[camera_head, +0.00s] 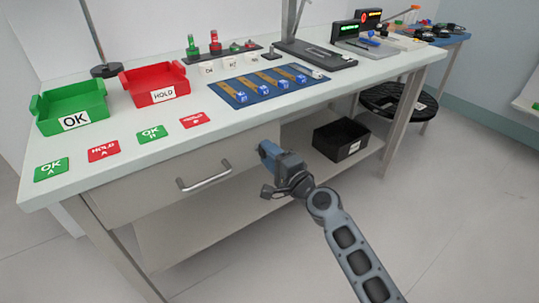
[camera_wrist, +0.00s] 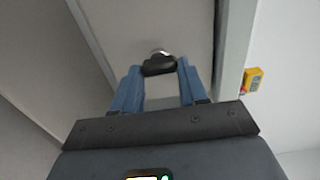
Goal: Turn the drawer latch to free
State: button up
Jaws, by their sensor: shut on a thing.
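The drawer (camera_head: 145,198) under the workbench has a pale front with a metal bar handle (camera_head: 204,178) and looks closed. The drawer latch (camera_wrist: 158,65) is a small black knob with a metal base on a pale panel in the wrist view. My gripper (camera_wrist: 159,68) has its two blue fingers shut on this knob, one at each side. In the head view my gripper (camera_head: 265,148) is at the right end of the drawer front and hides the latch. I cannot tell the latch's turn position.
The bench top (camera_head: 215,122) overhangs the drawer. It carries a green OK tray (camera_head: 70,122), a red HOLD tray (camera_head: 155,98) and a blue mat (camera_head: 235,96). A black bin (camera_head: 341,138) sits on the lower shelf. A black round stool (camera_head: 388,99) stands to the right. The floor in front is clear.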

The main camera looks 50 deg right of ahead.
jog(key=o, duration=1.1)
jog(key=shift+c, duration=0.2)
jog(key=b+v, duration=0.1)
jog(key=v, duration=0.7)
